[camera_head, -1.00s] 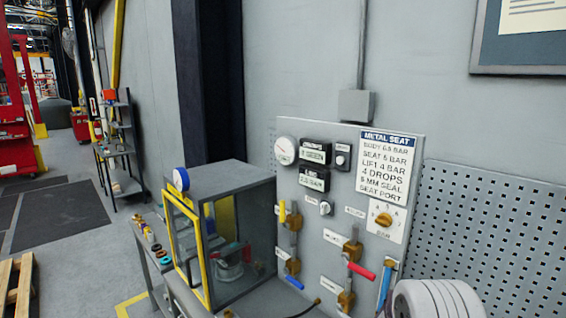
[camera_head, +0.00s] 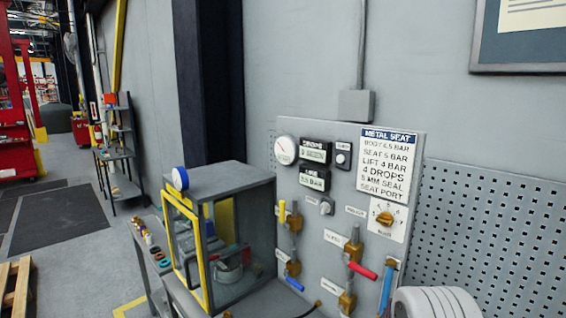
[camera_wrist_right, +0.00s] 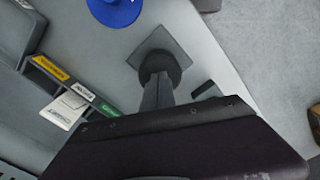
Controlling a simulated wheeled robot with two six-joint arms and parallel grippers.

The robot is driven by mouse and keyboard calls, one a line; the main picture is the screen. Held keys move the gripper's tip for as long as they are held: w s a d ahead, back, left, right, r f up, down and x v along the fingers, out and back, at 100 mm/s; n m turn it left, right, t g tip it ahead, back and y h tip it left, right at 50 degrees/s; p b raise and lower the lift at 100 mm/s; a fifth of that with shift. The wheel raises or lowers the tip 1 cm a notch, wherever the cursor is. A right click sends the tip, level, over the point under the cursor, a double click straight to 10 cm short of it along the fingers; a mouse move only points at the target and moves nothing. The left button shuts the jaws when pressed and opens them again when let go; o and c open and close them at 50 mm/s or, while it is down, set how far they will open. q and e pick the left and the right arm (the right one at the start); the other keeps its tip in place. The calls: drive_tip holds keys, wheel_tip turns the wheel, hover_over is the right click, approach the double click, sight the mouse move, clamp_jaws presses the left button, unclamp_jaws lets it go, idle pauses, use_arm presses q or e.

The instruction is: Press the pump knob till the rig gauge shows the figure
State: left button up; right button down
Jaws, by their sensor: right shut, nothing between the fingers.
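The round white rig gauge (camera_head: 286,149) is at the upper left of the grey panel; its figure is too small to read. Two dark displays, an upper one (camera_head: 316,152) and a lower one (camera_head: 315,179), sit beside it. A small round knob (camera_head: 341,159) is right of the upper display, and another knob (camera_head: 326,206) is lower down. I cannot tell which is the pump knob. My right gripper (camera_wrist_right: 160,68) appears shut and empty above a grey surface in the right wrist view. My left gripper is out of view.
The METAL SEAT sign (camera_head: 386,160) sits above a brass-coloured selector (camera_head: 384,218). A red lever (camera_head: 362,270) and a blue lever (camera_head: 295,284) project from the panel. A yellow-framed glass cabinet (camera_head: 220,235) stands left of it. Labelled trays (camera_wrist_right: 70,90) lie left in the wrist view.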

drive_tip(key=shift+f+b, duration=0.9)
drive_tip(key=shift+f, duration=0.35)
wheel_tip(320, 180, up, 7)
drive_tip(key=p, duration=0.6)
drive_tip(key=shift+f, duration=0.2)
drive_tip(key=shift+f, duration=0.15)
idle(0.7)
drive_tip(key=shift+f+b, duration=1.85)
drive_tip(key=shift+f, duration=0.4)
wheel_tip(320, 180, up, 5)
drive_tip(key=p, duration=0.4)
drive_tip(key=shift+f, duration=0.1)
drive_tip(key=shift+f, duration=0.2)
idle(0.6)
